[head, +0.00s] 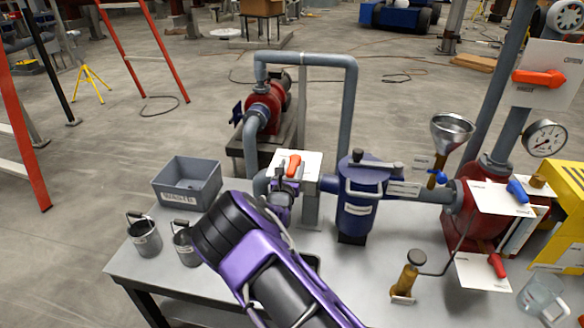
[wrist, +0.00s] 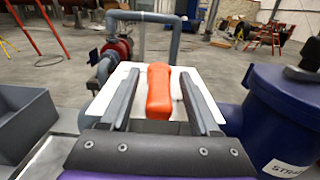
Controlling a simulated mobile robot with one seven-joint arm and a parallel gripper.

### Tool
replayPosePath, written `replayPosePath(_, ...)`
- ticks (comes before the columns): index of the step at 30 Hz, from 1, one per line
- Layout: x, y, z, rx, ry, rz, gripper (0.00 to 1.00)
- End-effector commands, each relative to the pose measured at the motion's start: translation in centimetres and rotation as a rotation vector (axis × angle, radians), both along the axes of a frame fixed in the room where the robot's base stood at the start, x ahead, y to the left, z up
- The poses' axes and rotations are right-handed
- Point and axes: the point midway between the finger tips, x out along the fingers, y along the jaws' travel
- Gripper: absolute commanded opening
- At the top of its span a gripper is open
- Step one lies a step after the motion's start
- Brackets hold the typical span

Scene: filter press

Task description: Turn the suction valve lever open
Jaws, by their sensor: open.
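An orange lever (head: 293,166) sits on a white plate (head: 306,159) on the pipe left of the blue strainer. In the wrist view the orange lever (wrist: 159,91) points lengthwise away from me, over the white plate (wrist: 96,107). My gripper (wrist: 159,92) is open, with one finger on each side of the lever and a gap on both sides. In the head view my gripper (head: 284,196) is partly hidden by my purple arm, just in front of the plate. Whether the fingers touch the plate cannot be told. Other levers are an orange one (head: 539,78) at top right, a blue one (head: 517,190) and a red one (head: 497,265).
The blue strainer (head: 358,215) stands close on the right. A grey bin (head: 187,187) and two small metal buckets (head: 145,238) are on the left of the bench (head: 125,262). A grey pipe (head: 347,110) arches behind. A funnel (head: 450,131) and gauge (head: 545,139) stand farther right.

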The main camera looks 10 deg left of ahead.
Motion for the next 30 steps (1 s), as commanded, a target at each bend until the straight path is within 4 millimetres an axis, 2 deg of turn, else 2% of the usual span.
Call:
replayPosePath(3, -0.02, 0.0, 0.0, 0.0, 0.0, 0.0, 0.62)
replayPosePath(4, -0.02, 0.0, 0.0, 0.0, 0.0, 0.0, 0.59)
replayPosePath(14, -0.05, 0.02, 0.0, 0.0, 0.0, 0.0, 0.0)
replayPosePath(30, -0.06, 0.02, -0.01, 0.0, 0.0, 0.0, 0.0)
